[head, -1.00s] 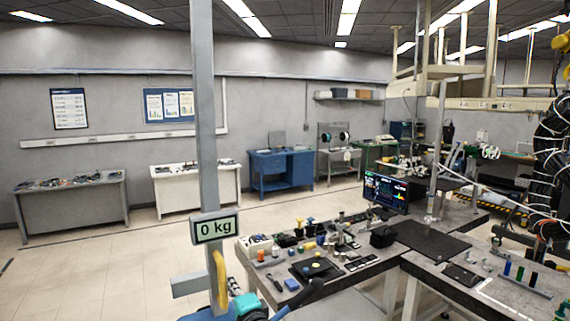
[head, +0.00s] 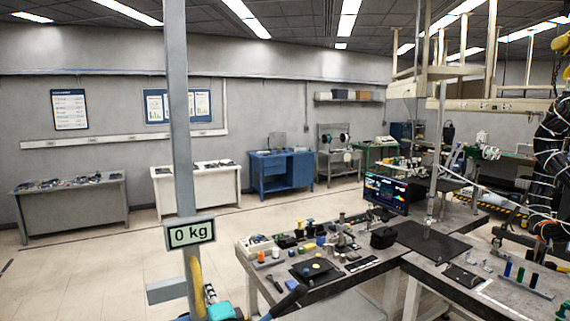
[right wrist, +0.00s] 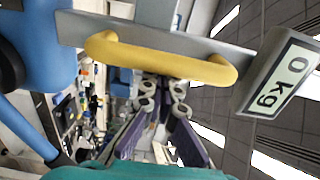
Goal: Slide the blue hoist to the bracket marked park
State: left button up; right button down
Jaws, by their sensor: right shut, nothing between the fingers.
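A grey-blue upright post (head: 180,130) stands at the left of the head view. It carries a "0 kg" display (head: 190,233) and a yellow handle (head: 194,275); I take it to be the hoist. In the right wrist view the yellow handle (right wrist: 160,60) crosses in front of me, with the display (right wrist: 280,75) to its right. My right gripper (right wrist: 163,82) is shut and empty, its fingertips close to the handle; I cannot tell if they touch it. In the head view its fingers are not clear. No bracket marked park is legible. My left gripper is not in view.
A cluttered workbench (head: 345,285) with a monitor (head: 386,194) lies right of the post. A wooden frame (head: 480,78) hangs at upper right. Grey (head: 70,204), white (head: 192,187) and blue (head: 281,170) benches line the back wall. The floor at left is clear.

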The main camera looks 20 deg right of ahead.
jog(key=shift+a, duration=1)
jog(key=a, duration=0.2)
jog(key=shift+s+a, duration=0.15)
jog(key=shift+a, duration=0.15)
jog(key=a+b, duration=0.1)
jog(key=a, duration=0.8)
jog(key=shift+s+a, duration=0.2)
jog(key=shift+s, duration=0.2)
